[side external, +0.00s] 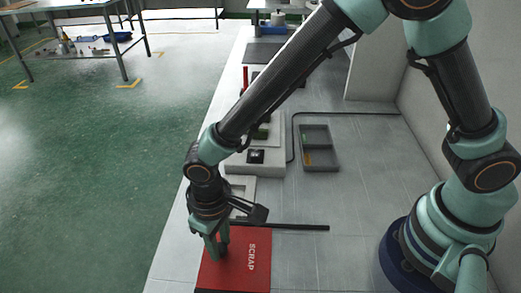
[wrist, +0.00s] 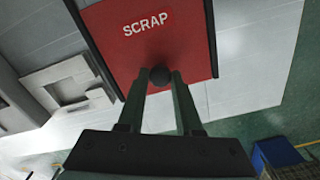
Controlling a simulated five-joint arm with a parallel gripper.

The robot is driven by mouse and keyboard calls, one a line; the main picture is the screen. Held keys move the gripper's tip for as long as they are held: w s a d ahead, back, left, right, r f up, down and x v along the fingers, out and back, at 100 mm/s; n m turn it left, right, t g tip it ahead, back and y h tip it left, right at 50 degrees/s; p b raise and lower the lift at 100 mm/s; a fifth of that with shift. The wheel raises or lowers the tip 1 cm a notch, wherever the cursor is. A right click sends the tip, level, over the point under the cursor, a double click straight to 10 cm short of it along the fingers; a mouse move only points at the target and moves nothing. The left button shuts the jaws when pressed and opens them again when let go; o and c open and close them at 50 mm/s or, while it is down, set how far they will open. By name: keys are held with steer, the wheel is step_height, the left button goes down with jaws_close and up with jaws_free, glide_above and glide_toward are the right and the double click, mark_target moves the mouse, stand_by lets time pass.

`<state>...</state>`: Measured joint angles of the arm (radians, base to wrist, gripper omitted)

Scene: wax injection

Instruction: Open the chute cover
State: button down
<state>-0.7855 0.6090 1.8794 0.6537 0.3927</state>
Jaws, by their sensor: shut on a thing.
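The chute cover is a red panel marked SCRAP (side external: 250,275), lying at the front of the bench in the side view. In the wrist view the red cover (wrist: 185,55) fills the upper middle, with a dark round knob (wrist: 160,76) near its edge. My gripper (wrist: 160,85) has its two fingers on either side of the knob and is shut on it. In the side view my gripper (side external: 217,252) points down onto the left part of the cover, and the knob is hidden by the fingers.
A black bar (side external: 290,227) runs along the cover's far edge. A pale fixture block (side external: 256,158) and a grey divided tray (side external: 319,148) stand farther back. Bare bench (side external: 330,200) lies to the right, and green floor lies beyond the left bench edge.

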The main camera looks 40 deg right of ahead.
stand_by(0.6)
steer(key=s+d, duration=0.8)
steer(key=shift+s+d, duration=0.3)
steer(key=c, duration=0.6)
jaws_free()
step_height(320, 180, up, 12)
steer(key=shift+r, duration=0.1)
